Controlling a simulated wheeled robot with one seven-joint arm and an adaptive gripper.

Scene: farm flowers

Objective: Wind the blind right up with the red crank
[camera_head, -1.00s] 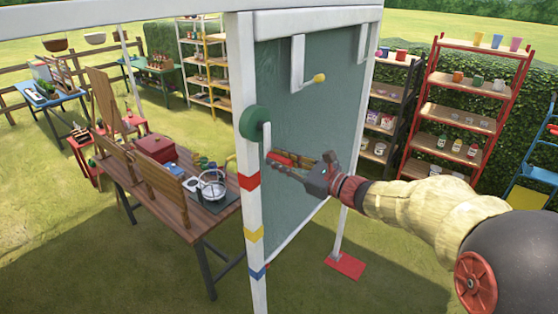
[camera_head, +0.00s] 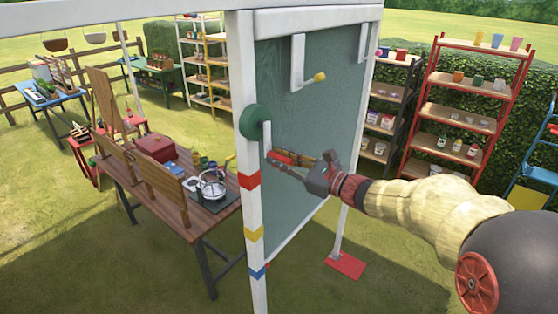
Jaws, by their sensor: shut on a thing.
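The green blind (camera_head: 310,130) hangs down inside a white frame, with its pale bottom bar (camera_head: 296,232) low in the frame. A green drum (camera_head: 255,122) sits on the left white post, with a white crank arm (camera_head: 267,137) beside it pointing down. The red crank handle (camera_head: 284,157) sticks out to the right from the lower end of that arm. My gripper (camera_head: 274,160) reaches in from the right and is shut on the red handle. The jaws partly hide the handle.
The left post (camera_head: 253,210) has red, yellow and blue bands. A yellow-knobbed white lever (camera_head: 319,77) hangs in front of the blind. A wooden table (camera_head: 200,222) with tools stands left of the post. A red shelf (camera_head: 455,110) and a black shelf (camera_head: 389,118) stand to the right.

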